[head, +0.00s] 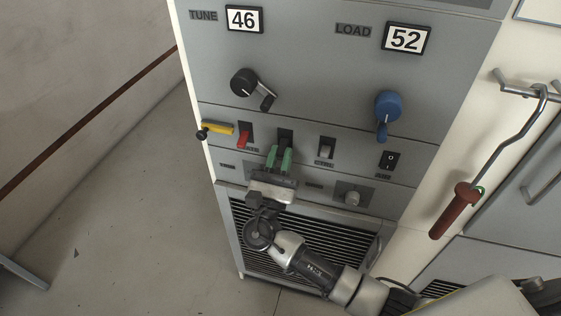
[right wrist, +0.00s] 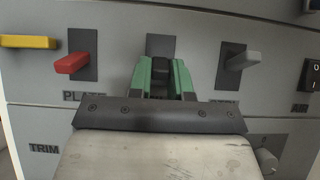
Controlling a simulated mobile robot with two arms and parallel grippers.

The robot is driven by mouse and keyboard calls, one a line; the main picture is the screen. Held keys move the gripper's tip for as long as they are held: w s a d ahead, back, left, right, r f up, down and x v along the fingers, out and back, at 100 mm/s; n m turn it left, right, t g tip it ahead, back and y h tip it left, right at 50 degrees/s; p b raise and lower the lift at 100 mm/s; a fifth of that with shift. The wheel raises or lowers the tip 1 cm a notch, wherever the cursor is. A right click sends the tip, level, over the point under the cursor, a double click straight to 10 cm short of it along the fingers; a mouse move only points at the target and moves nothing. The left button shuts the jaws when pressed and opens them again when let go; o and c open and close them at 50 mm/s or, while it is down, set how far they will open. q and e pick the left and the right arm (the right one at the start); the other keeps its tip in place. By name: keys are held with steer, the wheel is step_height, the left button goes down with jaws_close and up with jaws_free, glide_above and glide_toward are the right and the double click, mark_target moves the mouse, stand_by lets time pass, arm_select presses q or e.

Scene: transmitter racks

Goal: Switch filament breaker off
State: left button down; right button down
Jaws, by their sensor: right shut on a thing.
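My right gripper (head: 279,160) is at the row of breakers on the grey rack panel, its green fingers on either side of the middle breaker. It also shows in the right wrist view (right wrist: 163,82). It is shut on the dark lever of that breaker, which I take for the filament breaker (right wrist: 161,46). Its lever is mostly hidden between the fingers, and its label is hidden by the gripper. The red plate breaker lever (right wrist: 73,63) is to its left and a grey lever (right wrist: 243,60) to its right. My left gripper is not in view.
A yellow handle (head: 217,128) sticks out at the panel's left edge. Above are a black knob (head: 243,82) and a blue knob (head: 388,106). The AIR rocker (head: 389,160) and a small knob (head: 352,197) are to the right. A red-handled hook (head: 456,209) hangs further right. The floor at left is clear.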

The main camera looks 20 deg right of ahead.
stand_by(0.3)
steer(key=c, duration=1)
jaws_free()
steer(key=shift+c, duration=0.2)
steer(key=shift+f, duration=0.1)
steer(key=b+v, duration=0.3)
steer(key=v, duration=0.7)
steer(key=shift+s+a+f, duration=0.15)
steer(key=shift+s+a, duration=0.05)
steer(key=shift+s, duration=0.1)
